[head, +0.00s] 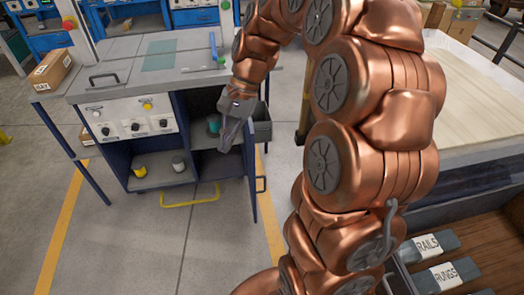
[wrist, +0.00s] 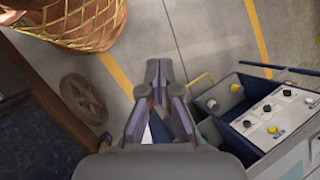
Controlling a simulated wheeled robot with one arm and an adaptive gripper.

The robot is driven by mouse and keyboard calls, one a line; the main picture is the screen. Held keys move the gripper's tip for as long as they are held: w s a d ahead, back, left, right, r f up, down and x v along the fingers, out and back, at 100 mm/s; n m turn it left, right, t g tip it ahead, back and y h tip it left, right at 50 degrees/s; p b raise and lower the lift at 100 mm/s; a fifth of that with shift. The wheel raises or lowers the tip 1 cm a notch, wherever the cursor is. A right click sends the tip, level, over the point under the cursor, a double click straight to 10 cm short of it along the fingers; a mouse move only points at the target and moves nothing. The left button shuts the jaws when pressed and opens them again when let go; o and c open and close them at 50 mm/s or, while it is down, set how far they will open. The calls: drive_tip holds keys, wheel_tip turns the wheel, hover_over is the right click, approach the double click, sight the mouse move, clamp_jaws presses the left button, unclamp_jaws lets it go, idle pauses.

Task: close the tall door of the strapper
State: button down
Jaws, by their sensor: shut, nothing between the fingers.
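The strapper (head: 140,75) stands at the left of the head view, with a grey top and a white control panel. Its dark blue cabinet is open at the front. The tall door (head: 251,190) stands swung out at the cabinet's right side, nearly edge-on, with a dark handle (head: 261,185) on its right face. My gripper (head: 228,145) is shut and empty, in front of the opening near the door's upper part. I cannot tell whether it touches the door. The wrist view shows the shut fingers (wrist: 158,75) over floor, with the control panel (wrist: 270,115) to the right.
Cups stand inside the cabinet, one yellow (head: 139,170) and one white (head: 178,163). A yellow bar handle (head: 190,201) juts out low in front. A dark bin (head: 262,128) is behind the door. A wooden-topped table (head: 470,100) stands right. Floor in front is clear.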

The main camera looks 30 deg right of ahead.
drive_tip(key=w+d+f+m+t+y+b, duration=0.1)
drive_tip(key=w+d+f+m+b, duration=0.1)
drive_tip(key=w+d+f+m, duration=0.3)
drive_tip(key=w+d+f+m+t+y+b, duration=0.1)
drive_tip(key=w+d+f+b, duration=0.1)
drive_tip(key=w+d, duration=0.35)
drive_tip(key=d+f+m+t+b, duration=0.2)
drive_tip(key=d+f+m, duration=0.3)
drive_tip(key=d, duration=0.5)
drive_tip(key=d+f+m+t+b, duration=0.1)
drive_tip(key=d+f+m+b, duration=0.1)
drive_tip(key=d+f, duration=0.6)
drive_tip(key=w+a+f, duration=0.4)
drive_tip(key=a+f, duration=0.1)
drive_tip(key=a, duration=0.3)
drive_tip(key=shift+w+f+y, duration=0.15)
drive_tip(key=shift+y, duration=0.15)
drive_tip(key=shift+a, duration=0.15)
